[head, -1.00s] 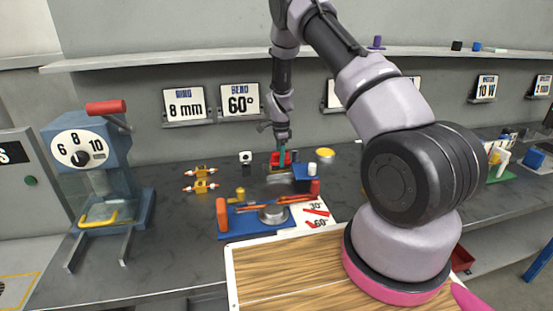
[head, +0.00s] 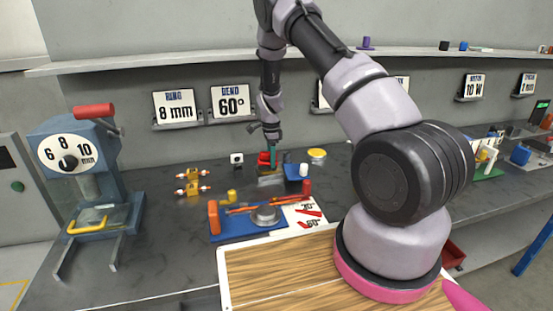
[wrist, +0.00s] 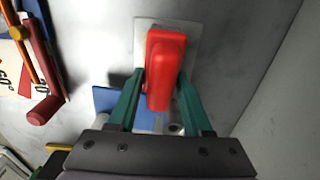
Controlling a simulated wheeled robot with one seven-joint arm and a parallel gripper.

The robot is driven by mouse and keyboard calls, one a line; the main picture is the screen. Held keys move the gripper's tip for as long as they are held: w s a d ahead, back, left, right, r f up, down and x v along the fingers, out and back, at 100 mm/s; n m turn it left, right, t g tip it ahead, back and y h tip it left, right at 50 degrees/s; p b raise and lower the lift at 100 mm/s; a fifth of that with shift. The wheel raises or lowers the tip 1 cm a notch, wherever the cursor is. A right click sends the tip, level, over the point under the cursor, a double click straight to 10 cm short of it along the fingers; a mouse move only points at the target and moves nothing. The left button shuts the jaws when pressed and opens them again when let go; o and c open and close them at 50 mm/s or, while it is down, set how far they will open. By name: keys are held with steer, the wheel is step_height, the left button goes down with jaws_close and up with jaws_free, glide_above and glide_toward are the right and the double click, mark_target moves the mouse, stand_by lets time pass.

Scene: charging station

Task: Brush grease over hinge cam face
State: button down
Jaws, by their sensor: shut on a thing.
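My gripper (head: 271,152), with green fingers, is at the back of the bench, shut on a red block-like piece (wrist: 165,62). In the wrist view the fingers (wrist: 160,84) lie along both sides of the red piece, which is over a pale plate (wrist: 194,40). In the head view the red piece (head: 263,158) shows beside the fingertips, low over the bench. I cannot make out brush bristles, grease or a hinge cam face. A blue block (head: 291,171) with a white cylinder (head: 304,169) stands just right of the gripper.
A blue bending jig (head: 228,233) with orange rods lies in front. A yellow round lid (head: 317,153) is at the back right, yellow clamps (head: 193,181) are left. A blue press (head: 85,165) stands far left. A shelf (head: 200,62) runs above.

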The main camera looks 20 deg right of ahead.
mark_target(259, 160)
steer(key=shift+a+f, duration=0.1)
steer(key=shift+a, duration=2.2)
steer(key=shift+w, duration=0.3)
steer(key=shift+d, duration=3.9)
steer(key=shift+a, duration=0.1)
steer(key=shift+a, duration=3.8)
steer(key=shift+r, duration=2.95)
